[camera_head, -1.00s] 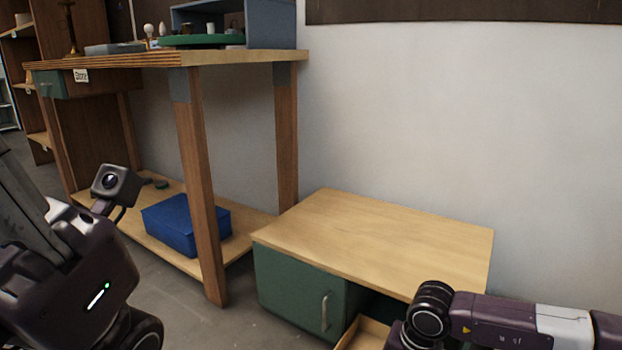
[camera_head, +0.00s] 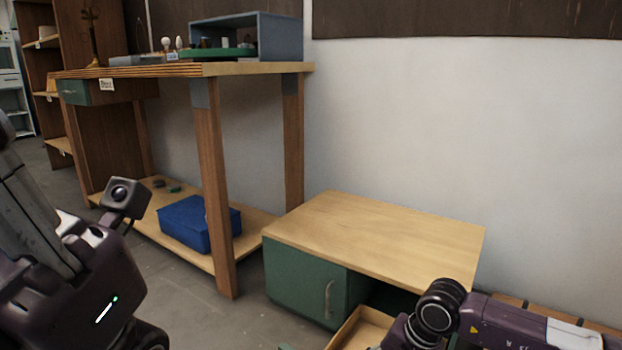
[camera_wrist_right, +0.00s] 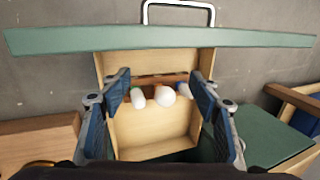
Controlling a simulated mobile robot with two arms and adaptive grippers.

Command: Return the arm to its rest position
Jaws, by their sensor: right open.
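My right arm (camera_head: 485,315) reaches in at the lower right of the head view, in front of the low green cabinet (camera_head: 295,285); its gripper is hidden there. In the right wrist view my right gripper (camera_wrist_right: 158,82) is open and empty, its fingers on either side of an open drawer (camera_wrist_right: 150,135). White rounded pieces, perhaps bulbs (camera_wrist_right: 164,96), lie in the drawer between the fingers in the picture. My left arm (camera_head: 75,285) stands folded at the left edge of the head view. Its fingers do not show.
The drawer also shows in the head view (camera_head: 362,330), pulled out beneath the bare cabinet top (camera_head: 380,235). A workbench (camera_head: 180,70) behind holds a grey open box (camera_head: 280,35) and a green tray (camera_head: 215,54). A blue box (camera_head: 190,222) sits on its lower shelf.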

